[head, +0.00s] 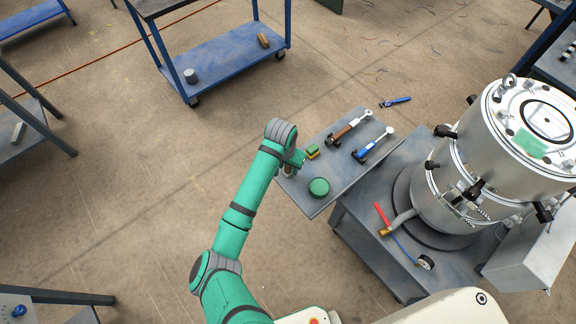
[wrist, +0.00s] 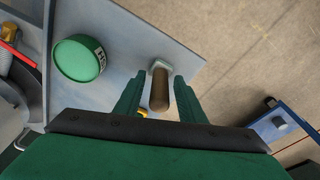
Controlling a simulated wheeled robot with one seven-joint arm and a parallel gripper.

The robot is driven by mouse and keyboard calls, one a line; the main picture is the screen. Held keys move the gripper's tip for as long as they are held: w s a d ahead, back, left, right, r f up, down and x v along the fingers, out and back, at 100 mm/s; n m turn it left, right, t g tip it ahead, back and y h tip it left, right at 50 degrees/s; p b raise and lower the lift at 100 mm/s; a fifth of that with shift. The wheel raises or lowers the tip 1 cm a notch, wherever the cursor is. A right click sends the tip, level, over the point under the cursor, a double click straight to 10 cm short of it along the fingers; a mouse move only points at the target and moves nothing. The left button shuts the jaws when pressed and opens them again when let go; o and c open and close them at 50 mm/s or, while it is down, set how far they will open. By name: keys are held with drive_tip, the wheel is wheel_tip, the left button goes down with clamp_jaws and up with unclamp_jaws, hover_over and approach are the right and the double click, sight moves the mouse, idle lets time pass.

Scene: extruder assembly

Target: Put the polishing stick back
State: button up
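The polishing stick (wrist: 159,92) is a brown rounded rod. In the wrist view it lies between my two fingers, its far end at a small pale holder (wrist: 160,65) near the corner of the grey side shelf (wrist: 125,35). I cannot tell how deep it sits in the holder. My gripper (wrist: 158,78) is open around the stick, with a narrow gap visible on each side. In the head view my gripper (head: 292,168) is low over the left corner of the shelf. It mostly hides the stick and holder there.
A large metal extruder vessel (head: 450,190) stands on the cart at right. Floor left of the shelf is open.

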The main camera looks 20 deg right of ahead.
wheel_tip(320, 180, up, 12)
drive_tip(key=s+a, duration=0.1)
drive_tip(key=a, duration=0.1)
drive_tip(key=s+d+n+t+h, duration=0.2)
drive_tip(key=d+n+t+h, duration=0.15)
drive_tip(key=d, duration=0.45)
drive_tip(key=s+d+n+t+h, duration=0.2)
drive_tip(key=d+h, duration=0.2)
drive_tip(key=d, duration=0.3)
drive_tip(key=s+a+f+n+t+y, duration=0.2)
drive_tip(key=s+a+n+t+y, duration=0.1)
drive_tip(key=s+a, duration=0.5)
drive_tip(key=s+a+f+n+t+y, duration=0.2)
drive_tip(key=s+a+n+t+y, duration=0.15)
drive_tip(key=s+a, duration=0.4)
drive_tip(key=s+a+r+m+t+y, duration=0.1)
drive_tip(key=s+a+r, duration=0.2)
drive_tip(key=s+a, duration=0.4)
drive_tip(key=s+a+r+m+t+y, duration=0.1)
drive_tip(key=s+a+r, duration=0.3)
drive_tip(key=s+a, duration=0.3)
drive_tip(key=shift+s+a+r, duration=0.3)
drive_tip(key=shift+s, duration=0.25)
